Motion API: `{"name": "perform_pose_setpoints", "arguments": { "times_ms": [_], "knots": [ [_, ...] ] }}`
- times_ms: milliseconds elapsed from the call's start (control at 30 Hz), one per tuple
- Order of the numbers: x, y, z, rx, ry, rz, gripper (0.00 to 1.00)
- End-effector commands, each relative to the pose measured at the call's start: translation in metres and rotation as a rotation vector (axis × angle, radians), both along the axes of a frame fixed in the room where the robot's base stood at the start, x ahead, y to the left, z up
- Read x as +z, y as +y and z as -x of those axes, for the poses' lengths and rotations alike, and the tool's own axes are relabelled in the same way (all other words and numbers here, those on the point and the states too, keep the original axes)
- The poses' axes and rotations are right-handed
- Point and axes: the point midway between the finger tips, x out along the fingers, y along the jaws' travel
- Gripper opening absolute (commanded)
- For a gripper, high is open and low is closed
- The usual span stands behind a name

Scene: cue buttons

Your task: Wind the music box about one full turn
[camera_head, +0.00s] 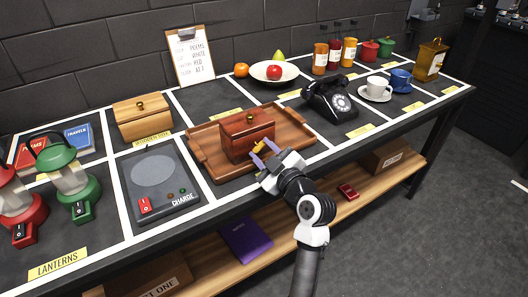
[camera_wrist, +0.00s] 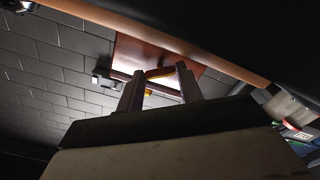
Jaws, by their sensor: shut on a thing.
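The music box is a reddish-brown wooden box (camera_head: 247,132) with a small knob on its lid. It stands on a wooden tray (camera_head: 203,157) in the middle of the table. A yellow winding key (camera_head: 259,148) is on its front side. My gripper (camera_head: 264,154) is at the front of the box, its purple-grey fingers shut on the key. In the wrist view the key (camera_wrist: 159,73) shows between the two fingertips, with the reddish-brown box (camera_wrist: 195,64) behind it. The key's exact turn is hard to tell.
A charging pad (camera_head: 155,171) with a red switch lies left of the tray. A lighter wooden box (camera_head: 142,119) stands behind the pad. Lanterns (camera_head: 68,178) stand at far left. A black telephone (camera_head: 329,99) is right of the tray, with cups (camera_head: 377,87) beyond.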

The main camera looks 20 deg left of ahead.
Motion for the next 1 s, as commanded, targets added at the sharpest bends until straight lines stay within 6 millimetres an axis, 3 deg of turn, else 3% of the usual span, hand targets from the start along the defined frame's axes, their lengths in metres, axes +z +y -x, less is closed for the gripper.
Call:
{"name": "perform_pose_setpoints", "arguments": {
  "times_ms": [267, 1000],
  "knots": [
    [-0.0001, -0.0005, 0.0000, -0.001, 0.110, -0.085, 0.13],
    [0.0021, -0.0008, 0.0000, -0.002, 0.655, -0.510, 0.13]
  ]
}}
